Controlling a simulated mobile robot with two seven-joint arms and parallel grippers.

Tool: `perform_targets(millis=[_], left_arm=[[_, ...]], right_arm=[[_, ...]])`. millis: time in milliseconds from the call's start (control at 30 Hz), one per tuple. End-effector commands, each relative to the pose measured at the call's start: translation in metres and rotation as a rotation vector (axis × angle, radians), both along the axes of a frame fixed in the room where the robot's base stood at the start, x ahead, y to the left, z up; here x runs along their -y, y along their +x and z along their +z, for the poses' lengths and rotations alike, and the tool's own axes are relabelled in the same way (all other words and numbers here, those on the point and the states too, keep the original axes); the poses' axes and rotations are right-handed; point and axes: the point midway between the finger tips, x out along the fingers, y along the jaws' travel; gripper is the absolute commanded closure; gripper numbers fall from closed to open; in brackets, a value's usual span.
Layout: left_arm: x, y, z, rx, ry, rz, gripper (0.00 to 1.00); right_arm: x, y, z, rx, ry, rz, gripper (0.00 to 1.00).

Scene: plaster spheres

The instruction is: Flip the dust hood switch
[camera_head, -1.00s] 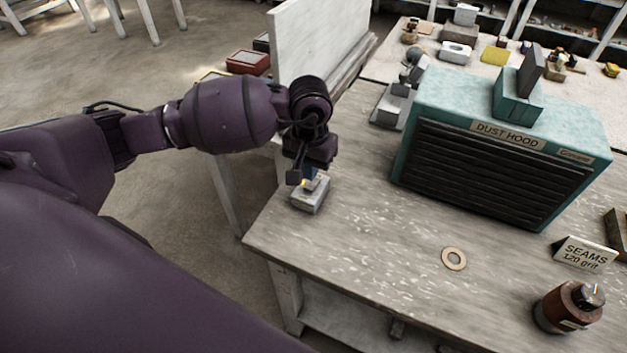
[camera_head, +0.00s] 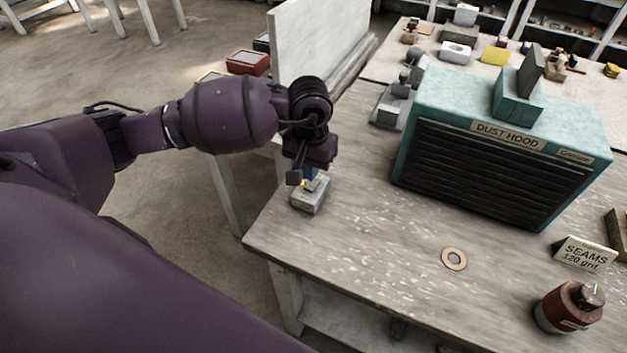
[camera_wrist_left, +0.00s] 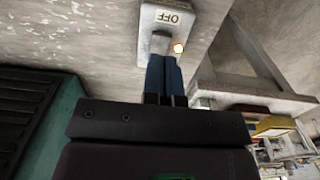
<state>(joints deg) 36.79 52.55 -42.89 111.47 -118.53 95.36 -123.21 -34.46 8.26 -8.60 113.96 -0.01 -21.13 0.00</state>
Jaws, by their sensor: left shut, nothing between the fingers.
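The switch box (camera_head: 310,196) is a small grey box near the left corner of the workbench. In the left wrist view the box (camera_wrist_left: 150,18) carries an OFF label (camera_wrist_left: 168,17) and a small glowing amber light (camera_wrist_left: 178,48). My left gripper (camera_head: 305,182) is over the box, its blue fingers (camera_wrist_left: 164,62) together and empty, with the tips at the box's lever area. The fingers hide part of the lever, and I cannot tell whether they touch it. The teal dust hood (camera_head: 500,150) with a dark slatted front stands to the right. My right gripper is not in view.
A grey metal tool (camera_head: 393,103) stands left of the hood. A tan ring (camera_head: 454,258), a SEAMS sign (camera_head: 585,254) and a brown bottle (camera_head: 569,307) are on the workbench (camera_head: 370,240). A white upright panel (camera_head: 318,40) is behind my left wrist. The bench middle is mostly clear.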

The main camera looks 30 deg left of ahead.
Motion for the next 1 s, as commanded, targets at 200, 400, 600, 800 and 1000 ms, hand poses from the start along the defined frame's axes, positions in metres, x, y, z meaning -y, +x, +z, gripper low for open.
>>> perform_targets(millis=[200, 400, 600, 800, 1000], left_arm=[[0.0001, 0.0000, 0.0000, 0.000, 0.000, 0.000, 1.00], [0.0000, 0.0000, 0.0000, 0.000, 0.000, 0.000, 1.00], [0.0000, 0.0000, -0.0011, 0.000, 0.000, 0.000, 1.00], [0.0000, 0.0000, -0.0035, 0.000, 0.000, 0.000, 1.00], [0.0000, 0.0000, -0.0056, 0.000, 0.000, 0.000, 1.00]], right_arm=[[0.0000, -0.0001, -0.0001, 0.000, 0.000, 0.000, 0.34], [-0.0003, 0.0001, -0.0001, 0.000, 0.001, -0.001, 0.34], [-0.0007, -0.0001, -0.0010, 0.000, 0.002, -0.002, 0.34], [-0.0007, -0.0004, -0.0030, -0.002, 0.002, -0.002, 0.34], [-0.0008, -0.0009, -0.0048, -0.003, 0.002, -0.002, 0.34]])
